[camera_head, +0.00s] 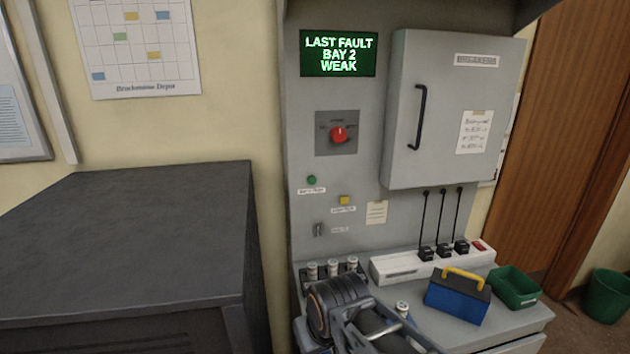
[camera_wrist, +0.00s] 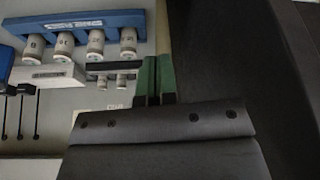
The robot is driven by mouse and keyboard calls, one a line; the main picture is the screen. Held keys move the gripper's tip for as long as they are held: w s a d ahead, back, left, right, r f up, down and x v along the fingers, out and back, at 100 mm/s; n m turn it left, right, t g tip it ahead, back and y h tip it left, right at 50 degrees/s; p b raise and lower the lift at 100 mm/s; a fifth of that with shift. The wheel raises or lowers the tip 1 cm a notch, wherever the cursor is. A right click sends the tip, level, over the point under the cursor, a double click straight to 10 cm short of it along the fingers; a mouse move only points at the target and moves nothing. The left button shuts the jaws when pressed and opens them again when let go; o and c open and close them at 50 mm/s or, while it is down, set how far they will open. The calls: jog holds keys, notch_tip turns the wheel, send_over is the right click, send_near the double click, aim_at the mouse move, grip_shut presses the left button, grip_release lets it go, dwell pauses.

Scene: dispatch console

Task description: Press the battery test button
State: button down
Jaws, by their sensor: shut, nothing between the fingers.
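On the grey console panel in the head view is a small round green button (camera_head: 312,180) with a white label under it, too small to read surely. I cannot tell by label which is the battery test button. My gripper (camera_wrist: 156,66) shows in the wrist view, its two green-sided fingers shut together and empty. In the head view my dark arm stands low in front of the console, below the buttons; the fingertips are not clearly seen there. No button is recognisable in the wrist view.
A red rotary knob (camera_head: 338,134) and a small switch (camera_head: 319,229) share the panel. A handled cabinet (camera_head: 440,150) juts out at right. Below are a white block with black cords (camera_head: 395,268), a blue toolbox (camera_head: 457,299) and a green bin (camera_head: 515,287). A dark cabinet (camera_head: 130,230) stands left.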

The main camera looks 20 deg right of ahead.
aim_at(314, 184)
jog(key=w+d+r+m+t+y, duration=0.2)
jog(key=w+d+r+m, duration=0.2)
jog(key=w, duration=0.4)
jog(key=w+d+r+m+t+y, duration=0.2)
jog(key=w+d+r+m, duration=0.1)
jog(key=w+r+m, duration=0.3)
jog(key=w+d+r+m+t+y, duration=0.2)
jog(key=w+d+r+m+t, duration=0.1)
jog(key=w, duration=0.7)
notch_tip(314, 184, up, 2)
jog(key=d+m, duration=0.1)
jog(key=m, duration=0.2)
jog(key=shift+w+d+r, duration=0.15)
jog(key=shift+w+d, duration=0.1)
jog(key=shift+d, duration=0.05)
jog(key=shift+w+d+p, duration=0.3)
jog(key=shift+w+p, duration=0.5)
jog(key=shift+w, duration=0.65)
jog(key=shift+w+d+p, duration=0.3)
jog(key=shift+w+p, duration=0.5)
jog(key=shift+w, duration=0.6)
jog(key=shift+w+d+p, duration=0.3)
jog(key=shift+w+p, duration=0.5)
jog(key=shift+w, duration=0.65)
jog(key=shift+w, duration=0.2)
jog(key=shift+w+d, duration=0.1)
jog(key=shift+w, duration=0.1)
